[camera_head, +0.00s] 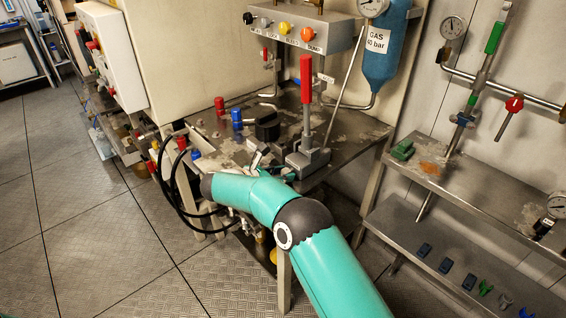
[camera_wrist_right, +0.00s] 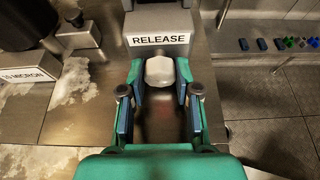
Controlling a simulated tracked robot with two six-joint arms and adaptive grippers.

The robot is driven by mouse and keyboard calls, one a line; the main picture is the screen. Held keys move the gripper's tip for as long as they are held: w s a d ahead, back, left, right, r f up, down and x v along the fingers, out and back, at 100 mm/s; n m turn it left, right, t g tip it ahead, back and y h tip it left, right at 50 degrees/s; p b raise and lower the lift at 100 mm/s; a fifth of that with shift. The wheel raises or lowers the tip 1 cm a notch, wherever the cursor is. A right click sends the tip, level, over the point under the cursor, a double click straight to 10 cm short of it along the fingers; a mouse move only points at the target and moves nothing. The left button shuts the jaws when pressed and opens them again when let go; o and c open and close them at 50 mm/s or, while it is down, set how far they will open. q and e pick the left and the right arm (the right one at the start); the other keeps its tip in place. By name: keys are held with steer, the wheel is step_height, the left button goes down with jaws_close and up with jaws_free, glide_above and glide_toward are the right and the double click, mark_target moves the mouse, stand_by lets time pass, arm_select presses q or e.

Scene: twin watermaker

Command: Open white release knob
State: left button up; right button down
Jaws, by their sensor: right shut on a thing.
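The white release knob (camera_wrist_right: 160,71) is a faceted knob just below a block carrying the RELEASE label (camera_wrist_right: 159,40). My right gripper (camera_wrist_right: 160,78) has one finger on each side of the knob in the right wrist view and is shut on it. In the head view my right gripper (camera_head: 265,161) is small and partly hidden behind my turquoise arm, at the front edge of the metal bench by the base of a red-handled lever (camera_head: 306,80). I cannot make out the knob clearly in the head view. My left gripper is not in view.
The metal bench (camera_head: 345,137) carries red and blue fittings and a black block (camera_head: 267,126). Black hoses (camera_head: 178,195) hang at its left side. A shelf (camera_head: 440,260) with small coloured parts stands at right. The floor at left is clear.

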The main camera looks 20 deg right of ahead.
steer(key=shift+w+a+r+n+p, duration=0.1)
steer(key=shift+n+p, duration=0.4)
steer(key=shift+p, duration=0.2)
steer(key=c, duration=1.1)
jaws_free()
steer(key=shift+g, duration=0.3)
steer(key=v, duration=1.2)
